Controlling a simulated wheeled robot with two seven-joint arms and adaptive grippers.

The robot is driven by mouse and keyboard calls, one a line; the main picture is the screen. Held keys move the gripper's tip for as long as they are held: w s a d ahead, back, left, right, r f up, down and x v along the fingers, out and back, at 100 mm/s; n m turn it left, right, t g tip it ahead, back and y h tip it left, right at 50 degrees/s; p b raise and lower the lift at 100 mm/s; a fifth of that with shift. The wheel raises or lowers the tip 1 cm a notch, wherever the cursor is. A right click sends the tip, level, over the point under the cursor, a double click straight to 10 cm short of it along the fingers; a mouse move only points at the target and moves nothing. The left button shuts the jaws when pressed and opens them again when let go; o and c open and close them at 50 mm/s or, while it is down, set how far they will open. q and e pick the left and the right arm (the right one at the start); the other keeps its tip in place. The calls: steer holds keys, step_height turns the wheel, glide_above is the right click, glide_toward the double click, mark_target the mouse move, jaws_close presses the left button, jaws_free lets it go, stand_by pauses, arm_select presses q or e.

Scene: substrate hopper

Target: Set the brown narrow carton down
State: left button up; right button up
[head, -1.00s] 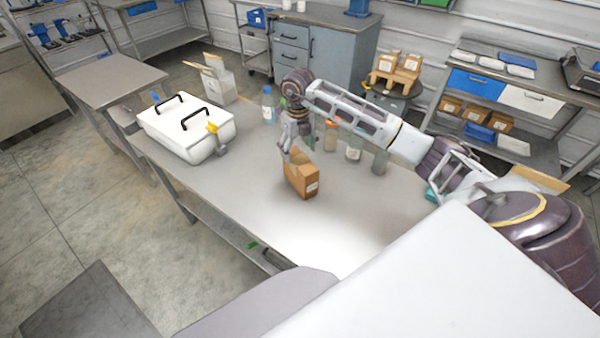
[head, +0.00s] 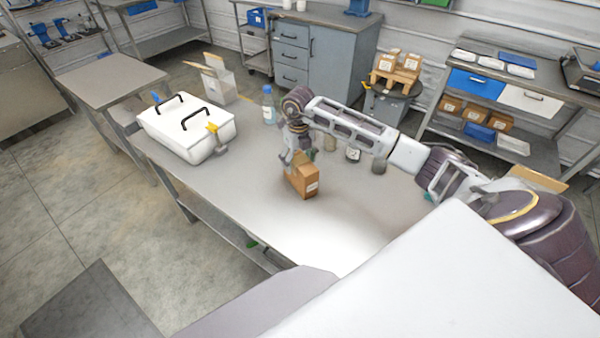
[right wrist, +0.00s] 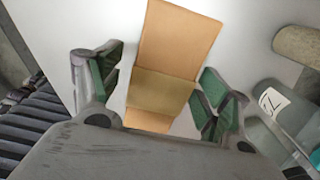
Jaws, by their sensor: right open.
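My right gripper (head: 292,160) is just above and behind the carton in the head view. In the right wrist view the fingers of my right gripper (right wrist: 160,88) are spread, one on each side of the carton, with gaps between pads and carton. My left gripper is not in view.
A white lidded box (head: 185,128) with black handles stands on the table's left. A blue-capped bottle (head: 268,105) stands near the back edge. Jars (head: 353,153) stand behind and right of the carton, partly hidden by my arm. The table's front is clear.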

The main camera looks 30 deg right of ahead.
steer(key=shift+s+f+p, duration=0.15)
steer(key=shift+s+f, duration=0.05)
steer(key=shift+f, duration=0.6)
steer(key=shift+s+f+p, duration=0.15)
steer(key=shift+s+f, duration=0.05)
steer(key=shift+f, duration=1.3)
steer(key=c, duration=1.5)
steer(key=shift+d+r, duration=0.1)
steer(key=shift+c, duration=0.2)
steer(key=shift+w, duration=0.1)
steer(key=shift+r+b, duration=0.4)
steer(key=shift+r, duration=4.6)
